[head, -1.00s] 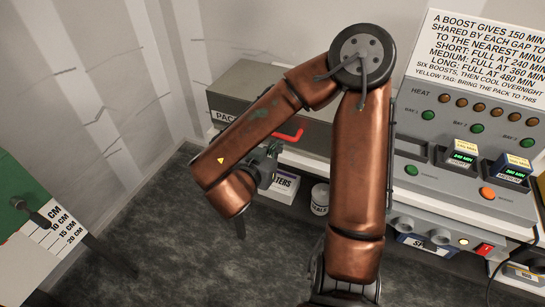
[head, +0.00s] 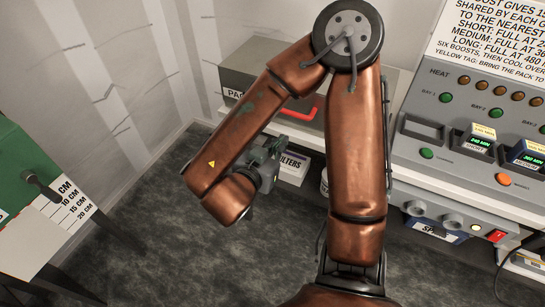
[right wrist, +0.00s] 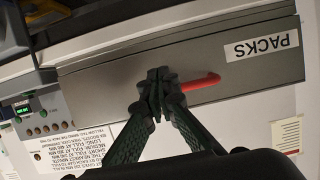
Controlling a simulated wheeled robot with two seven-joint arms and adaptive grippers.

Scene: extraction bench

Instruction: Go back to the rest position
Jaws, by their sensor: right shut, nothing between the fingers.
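My right arm, copper-coloured, is folded in the middle of the head view. Its right gripper (head: 274,148) is partly hidden behind the forearm. In the right wrist view the dark green fingers (right wrist: 159,76) are together and empty. They overlap the end of the red handle (right wrist: 200,82) of the grey PACKS box (right wrist: 225,60); I cannot tell the gap between them. In the head view the PACKS box (head: 262,68) stands behind the arm, with its red handle (head: 300,114) partly covered. My left gripper is not in view.
A grey charging console (head: 465,175) with lit packs stands at the right. A FILTERS box (head: 292,170) sits below the PACKS box. A green and white block with a cm scale (head: 62,200) is at the left. The dark floor (head: 150,265) is clear between.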

